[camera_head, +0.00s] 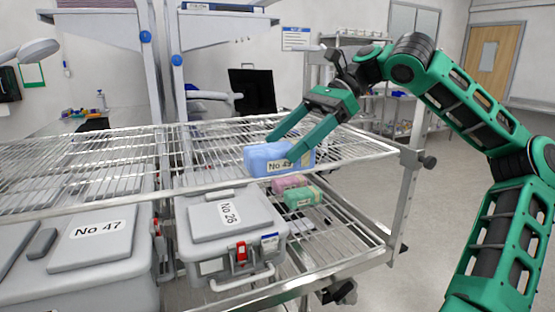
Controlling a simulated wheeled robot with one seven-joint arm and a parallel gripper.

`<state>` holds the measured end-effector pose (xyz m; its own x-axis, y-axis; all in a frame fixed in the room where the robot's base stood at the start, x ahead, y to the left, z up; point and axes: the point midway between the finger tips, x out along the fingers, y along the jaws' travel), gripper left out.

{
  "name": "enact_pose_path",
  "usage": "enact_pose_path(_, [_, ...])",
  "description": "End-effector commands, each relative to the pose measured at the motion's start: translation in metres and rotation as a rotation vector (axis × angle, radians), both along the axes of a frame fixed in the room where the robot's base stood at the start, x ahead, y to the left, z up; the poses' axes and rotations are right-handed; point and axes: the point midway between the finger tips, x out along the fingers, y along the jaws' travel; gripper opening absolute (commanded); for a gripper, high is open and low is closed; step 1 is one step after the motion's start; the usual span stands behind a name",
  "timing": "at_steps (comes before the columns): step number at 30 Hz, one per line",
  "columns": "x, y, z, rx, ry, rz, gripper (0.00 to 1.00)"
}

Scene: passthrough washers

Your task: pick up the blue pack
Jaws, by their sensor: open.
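The blue pack (262,157) lies on the upper wire shelf near its front right part. A white label reading "No 4" and a partly hidden digit is on its front. My gripper (279,148) reaches down from the upper right, with its two green fingers apart. One finger tip is at the back of the pack and the other is over its front right side, covering part of the label. I cannot tell whether the fingers touch the pack.
Pink (290,183) and green (302,197) packs lie on the lower wire shelf. Grey cases labelled No 26 (228,222) and No 47 (95,240) stand at left. The upper shelf (110,155) is clear left of the blue pack. A post (407,195) stands at the shelf's right end.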

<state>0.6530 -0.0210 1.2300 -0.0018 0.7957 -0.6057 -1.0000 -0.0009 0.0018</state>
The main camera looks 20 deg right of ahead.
Motion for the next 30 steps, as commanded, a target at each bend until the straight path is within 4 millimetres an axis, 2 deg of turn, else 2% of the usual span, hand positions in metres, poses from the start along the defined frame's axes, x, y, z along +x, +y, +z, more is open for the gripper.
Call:
enact_pose_path(6, [-0.002, 0.020, -0.016, 0.001, 0.000, 0.003, 0.78])
enact_pose_path(14, [-0.001, 0.022, -0.018, 0.000, 0.000, 0.001, 0.78])
enact_pose_path(15, [-0.001, 0.022, -0.018, 0.000, 0.000, 0.001, 0.76])
enact_pose_path(21, [-0.001, 0.021, -0.018, 0.000, -0.001, 0.001, 0.28])
enact_pose_path(30, [-0.001, 0.021, -0.017, 0.000, -0.001, 0.000, 0.26])
